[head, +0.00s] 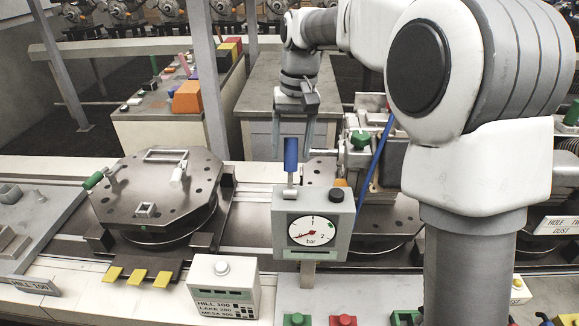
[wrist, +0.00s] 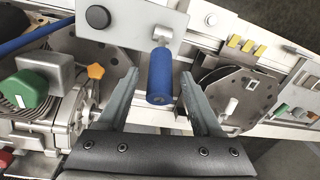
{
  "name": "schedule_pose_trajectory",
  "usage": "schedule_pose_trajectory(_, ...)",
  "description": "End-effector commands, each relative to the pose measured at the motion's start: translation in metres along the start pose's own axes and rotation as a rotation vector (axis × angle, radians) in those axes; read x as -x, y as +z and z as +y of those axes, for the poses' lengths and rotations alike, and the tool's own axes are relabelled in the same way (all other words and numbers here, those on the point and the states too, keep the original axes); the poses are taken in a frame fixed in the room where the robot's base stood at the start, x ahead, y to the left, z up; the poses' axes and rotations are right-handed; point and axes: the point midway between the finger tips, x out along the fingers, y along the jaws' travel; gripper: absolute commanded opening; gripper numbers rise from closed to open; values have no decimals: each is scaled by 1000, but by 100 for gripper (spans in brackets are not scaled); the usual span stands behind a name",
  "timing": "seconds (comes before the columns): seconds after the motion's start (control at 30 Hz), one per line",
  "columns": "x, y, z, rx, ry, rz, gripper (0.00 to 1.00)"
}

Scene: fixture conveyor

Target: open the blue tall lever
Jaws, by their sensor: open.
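The blue tall lever (head: 291,155) stands upright on top of a grey gauge box (head: 341,222) in the head view. It has a blue cylindrical grip on a thin metal stem. In the wrist view the lever (wrist: 160,78) points toward the camera, between the two fingers. My gripper (head: 292,150) is open, pointing down, with its fingers on either side of the lever in the picture. In the wrist view my gripper (wrist: 158,85) shows a gap beside the blue grip on each side, the right one smaller. I cannot see any contact.
A motor-like unit with a green knob (head: 360,140) and a slanted blue rod (head: 375,165) is close on the right. A label box (head: 222,287) stands in front.

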Motion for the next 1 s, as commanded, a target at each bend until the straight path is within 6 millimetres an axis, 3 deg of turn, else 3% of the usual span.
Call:
schedule_pose_trajectory(0.1,-23,1,0,0,0,-3,67)
schedule_pose_trajectory(0.3,-44,0,0,0,0,0,67)
schedule_pose_trajectory(0.67,-49,0,0,0,0,0,67)
schedule_pose_trajectory(1.0,-48,0,0,0,0,0,7)
